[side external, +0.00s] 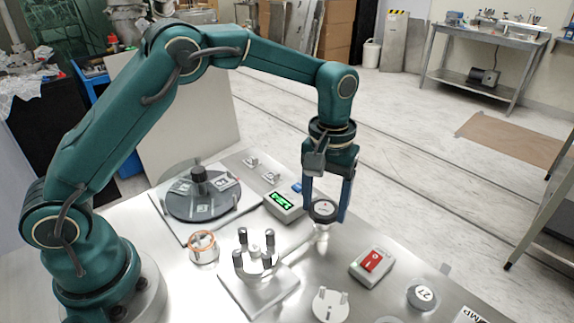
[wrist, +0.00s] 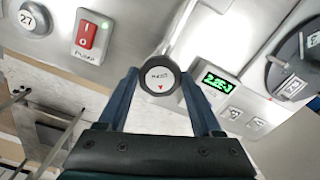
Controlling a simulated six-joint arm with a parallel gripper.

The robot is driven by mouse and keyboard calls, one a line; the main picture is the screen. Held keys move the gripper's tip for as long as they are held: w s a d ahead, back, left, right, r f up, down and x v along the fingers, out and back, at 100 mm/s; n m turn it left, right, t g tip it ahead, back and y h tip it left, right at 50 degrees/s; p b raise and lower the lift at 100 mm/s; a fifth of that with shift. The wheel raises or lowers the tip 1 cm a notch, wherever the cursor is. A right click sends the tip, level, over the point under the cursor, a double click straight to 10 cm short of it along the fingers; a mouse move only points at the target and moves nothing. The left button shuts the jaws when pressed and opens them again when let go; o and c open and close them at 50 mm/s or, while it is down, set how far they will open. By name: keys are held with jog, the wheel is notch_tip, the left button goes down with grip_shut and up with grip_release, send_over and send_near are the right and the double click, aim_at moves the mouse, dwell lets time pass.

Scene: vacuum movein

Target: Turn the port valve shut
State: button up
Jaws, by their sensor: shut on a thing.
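The port valve shows as a round knob (wrist: 158,76) with a pale face, a dark rim and a red triangle mark. In the wrist view the triangle is at the lower part of the face. My gripper (wrist: 160,80) has one blue finger on each side of the knob and is shut on it. In the side view the knob (side external: 323,209) sits between the fingertips of my gripper (side external: 326,208), which points down. The valve body (side external: 321,236) below it is pale and shiny. The writing on the face is too small to read surely.
A display box with green digits (side external: 284,205) stands just left of the valve. A box with a red switch (side external: 372,266) stands at the right, near a round part marked 27 (side external: 422,294). A pronged fixture (side external: 255,258) and a dark round plate (side external: 203,200) stand left.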

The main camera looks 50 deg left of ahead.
aim_at(324, 208)
jog(key=m, duration=0.6)
jog(key=shift+m, duration=0.3)
jog(key=m, duration=1.1)
jog(key=shift+r+m, duration=0.1)
jog(key=shift+m, duration=0.3)
jog(key=m, duration=0.5)
jog(key=shift+m, duration=0.4)
jog(key=o, duration=1.4)
jog(key=shift+r, duration=2.5)
